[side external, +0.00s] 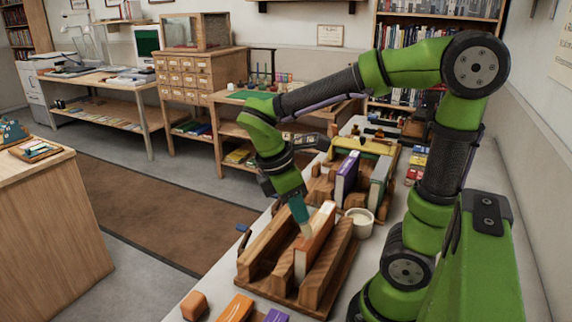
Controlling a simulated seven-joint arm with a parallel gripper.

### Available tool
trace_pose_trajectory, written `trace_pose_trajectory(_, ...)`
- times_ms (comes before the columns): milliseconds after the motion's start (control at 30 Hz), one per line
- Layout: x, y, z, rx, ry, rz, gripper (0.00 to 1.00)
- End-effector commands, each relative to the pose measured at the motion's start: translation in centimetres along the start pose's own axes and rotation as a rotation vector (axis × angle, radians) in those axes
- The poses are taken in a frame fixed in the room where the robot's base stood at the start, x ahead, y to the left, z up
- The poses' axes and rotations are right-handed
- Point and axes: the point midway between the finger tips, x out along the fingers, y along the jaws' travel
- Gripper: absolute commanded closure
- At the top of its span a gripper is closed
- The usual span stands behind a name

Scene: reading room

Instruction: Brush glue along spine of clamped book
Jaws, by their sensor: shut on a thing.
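My gripper (287,194) is shut on a brush (299,211) with a teal handle and pale bristles, pointing down. The brush tip is at the near-left part of the top edge of an orange book (317,245); I cannot tell whether it touches. The book stands upright between wooden bars of a clamping rack (345,262), with a whitish strip along part of its top edge. A white pot (359,222) with pale contents stands right of the rack.
Behind, another wooden rack holds a purple book (346,176) and a grey book (380,182). An orange block (194,305), an orange book (236,308) and a purple item (277,316) lie at the front of the bench. Small bottles and jars stand farther back.

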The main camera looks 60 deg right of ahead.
Motion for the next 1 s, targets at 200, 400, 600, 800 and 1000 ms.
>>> trace_pose_trajectory(200,-0.5,-1.4,-1.4,-0.003,0.001,0.0,1.0)
trace_pose_trajectory(400,-0.3,-0.9,-0.9,0.003,0.001,-0.001,1.0)
trace_pose_trajectory(600,0.1,0.4,0.4,0.003,0.0,-0.002,1.0)
trace_pose_trajectory(800,0.6,1.7,1.6,0.002,0.0,-0.001,1.0)
trace_pose_trajectory(1000,1.0,3.0,2.8,0.002,0.0,-0.001,1.0)
